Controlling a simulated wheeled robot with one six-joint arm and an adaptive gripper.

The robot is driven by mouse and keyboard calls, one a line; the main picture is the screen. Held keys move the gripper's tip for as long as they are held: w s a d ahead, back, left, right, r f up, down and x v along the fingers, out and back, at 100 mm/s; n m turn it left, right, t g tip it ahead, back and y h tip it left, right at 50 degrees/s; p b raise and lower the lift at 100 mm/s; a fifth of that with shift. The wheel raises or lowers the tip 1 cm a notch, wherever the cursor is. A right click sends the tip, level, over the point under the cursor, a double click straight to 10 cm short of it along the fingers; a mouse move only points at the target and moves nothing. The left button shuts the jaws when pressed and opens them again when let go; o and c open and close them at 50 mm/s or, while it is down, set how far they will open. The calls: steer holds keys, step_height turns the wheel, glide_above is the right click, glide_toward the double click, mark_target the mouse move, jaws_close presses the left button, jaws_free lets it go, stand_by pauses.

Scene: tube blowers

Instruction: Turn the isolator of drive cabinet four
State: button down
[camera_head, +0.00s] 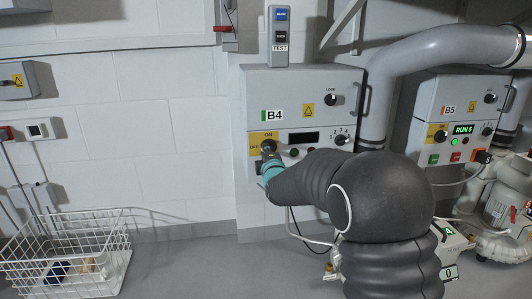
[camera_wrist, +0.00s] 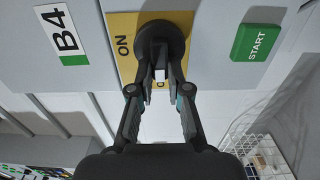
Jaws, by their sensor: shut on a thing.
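Drive cabinet four is the grey box marked B4 (camera_head: 290,88) on the wall in the head view. Its isolator (camera_wrist: 163,38) is a round black knob on a yellow plate (camera_wrist: 123,75) marked ON. In the head view the plate (camera_head: 257,138) also shows OFF at its left, and my gripper partly hides the knob. My gripper (camera_wrist: 163,92) is shut on the isolator's handle, with one finger on either side. The fingers hide much of the handle, so I cannot tell which mark it points to.
A green START button (camera_wrist: 256,42) sits beside the isolator. The display (camera_head: 304,137) on B4 is dark. A test box (camera_head: 280,35) is above B4. Cabinet B5 (camera_head: 450,100) shows RUN 5 at right. A white wire basket (camera_head: 65,245) stands at lower left.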

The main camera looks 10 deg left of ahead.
stand_by(0.3)
steer(key=c, duration=1.1)
jaws_free()
steer(key=shift+s, duration=0.1)
steer(key=v, duration=1.1)
steer(key=shift+s+d, duration=0.1)
steer(key=shift+s, duration=0.25)
